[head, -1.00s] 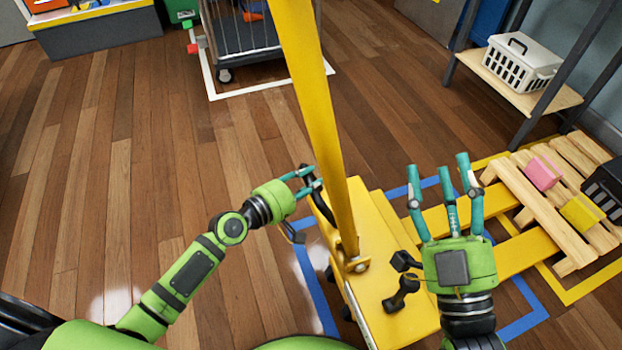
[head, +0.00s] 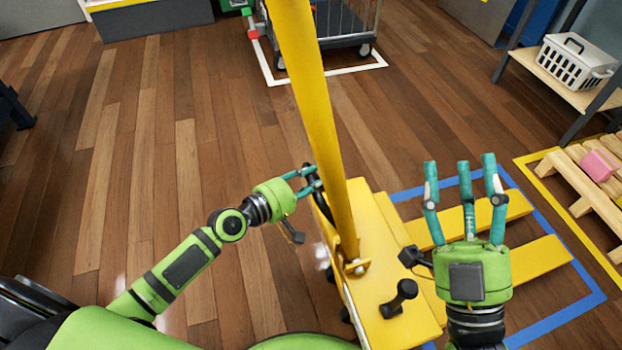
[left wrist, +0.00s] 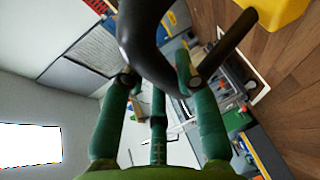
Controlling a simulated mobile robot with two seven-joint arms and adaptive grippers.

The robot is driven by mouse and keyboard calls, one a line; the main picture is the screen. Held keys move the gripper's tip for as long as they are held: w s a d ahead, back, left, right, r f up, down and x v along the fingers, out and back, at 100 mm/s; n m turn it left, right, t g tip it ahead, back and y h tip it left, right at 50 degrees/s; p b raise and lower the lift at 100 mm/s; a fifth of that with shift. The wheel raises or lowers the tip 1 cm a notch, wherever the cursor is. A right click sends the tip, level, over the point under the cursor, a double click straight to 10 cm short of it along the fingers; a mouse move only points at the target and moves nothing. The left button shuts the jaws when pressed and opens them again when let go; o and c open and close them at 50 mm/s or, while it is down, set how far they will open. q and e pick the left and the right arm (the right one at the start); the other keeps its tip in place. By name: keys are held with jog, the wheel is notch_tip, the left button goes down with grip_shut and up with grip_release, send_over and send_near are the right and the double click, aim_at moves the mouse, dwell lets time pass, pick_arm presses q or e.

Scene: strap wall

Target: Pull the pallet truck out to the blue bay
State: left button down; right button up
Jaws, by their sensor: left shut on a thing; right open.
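The yellow pallet truck (head: 385,262) stands in front of me with its pole (head: 312,120) rising nearly upright. Its two forks (head: 540,258) point right and are clear of the wooden pallet (head: 580,190). The blue floor outline (head: 590,305) surrounds the forks; its left side is hidden by the truck, whose body reaches left of the visible blue lines. My left gripper (head: 308,182) is shut on a black handle (head: 320,200) beside the pole; the dark curved handle also fills the left wrist view (left wrist: 145,45). My right gripper (head: 462,190) is open and empty above the truck and forks.
A yellow floor outline (head: 545,180) surrounds the pallet, which carries a pink block (head: 600,165). A shelf with a white basket (head: 575,62) stands at upper right. A wire cage trolley (head: 345,25) stands in a white outline at the back. The wooden floor at left is free.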

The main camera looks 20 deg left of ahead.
pick_arm(q)
jog(key=shift+s+a+f, duration=0.15)
jog(key=shift+a+f, duration=0.05)
jog(key=shift+a, duration=0.05)
pick_arm(e)
jog(key=shift+a+f, duration=0.1)
jog(key=shift+a, duration=0.05)
pick_arm(q)
jog(key=c, duration=1.2)
grip_release()
jog(key=shift+c, duration=0.2)
jog(key=o, duration=0.3)
jog(key=shift+o, duration=0.2)
jog(key=shift+a+r, duration=0.1)
pick_arm(e)
jog(key=shift+s+a, duration=0.15)
pick_arm(q)
jog(key=shift+s, duration=0.1)
jog(key=v, duration=1.2)
